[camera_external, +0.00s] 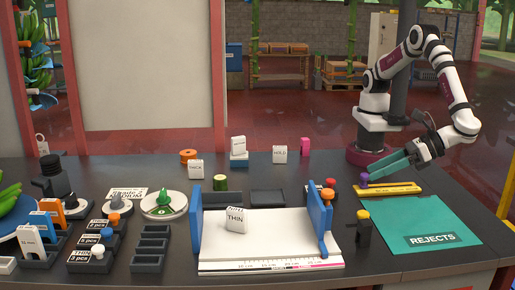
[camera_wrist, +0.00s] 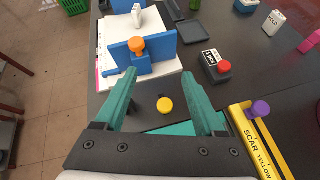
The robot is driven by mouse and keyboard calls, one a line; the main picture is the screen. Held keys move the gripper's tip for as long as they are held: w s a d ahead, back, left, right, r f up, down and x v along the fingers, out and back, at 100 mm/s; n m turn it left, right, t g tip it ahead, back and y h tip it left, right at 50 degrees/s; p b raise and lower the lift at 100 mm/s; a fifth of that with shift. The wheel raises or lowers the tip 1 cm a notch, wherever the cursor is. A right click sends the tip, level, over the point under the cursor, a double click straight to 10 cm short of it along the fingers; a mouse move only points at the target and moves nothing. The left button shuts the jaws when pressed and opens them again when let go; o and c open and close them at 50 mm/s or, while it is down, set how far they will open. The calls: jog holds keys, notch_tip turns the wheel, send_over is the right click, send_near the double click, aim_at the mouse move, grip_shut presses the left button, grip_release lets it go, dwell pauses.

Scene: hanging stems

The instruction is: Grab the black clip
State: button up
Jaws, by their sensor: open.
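A small black upright piece with a yellow round knob (camera_external: 363,228) stands near the table's front, left of the teal mat; it is the likeliest black clip, but its clip shape is not clear. In the wrist view its yellow knob (camera_wrist: 165,104) lies between my fingers, and its dark body blends with the table. My gripper (camera_external: 386,168) has teal fingers and is open and empty. In the external view it is above the table's right side, behind and right of the black piece, near the yellow bar. The wrist view shows my gripper (camera_wrist: 158,74) pointing down over the table.
A yellow bar (camera_external: 400,188) with a purple knob (camera_external: 364,177) lies behind the teal REJECTS mat (camera_external: 415,218). A white board with blue uprights (camera_external: 318,220) stands left of the black piece. A small black box with a red button (camera_wrist: 224,67) stands behind it. A black tool (camera_external: 56,184) stands far left.

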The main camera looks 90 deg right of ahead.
jog(key=s+a+f+n+t+y, duration=0.25)
jog(key=s+a+n+y, duration=0.2)
jog(key=s, duration=0.45)
jog(key=n, duration=0.1)
send_near(366, 221)
jog(key=shift+g+h, duration=0.35)
jog(key=w, duration=0.2)
jog(key=w+a, duration=0.1)
jog(key=w, duration=0.1)
jog(key=shift+f, duration=0.25)
jog(key=x, duration=0.3)
jog(key=f+x, duration=0.1)
jog(key=x, duration=0.2)
grip_shut()
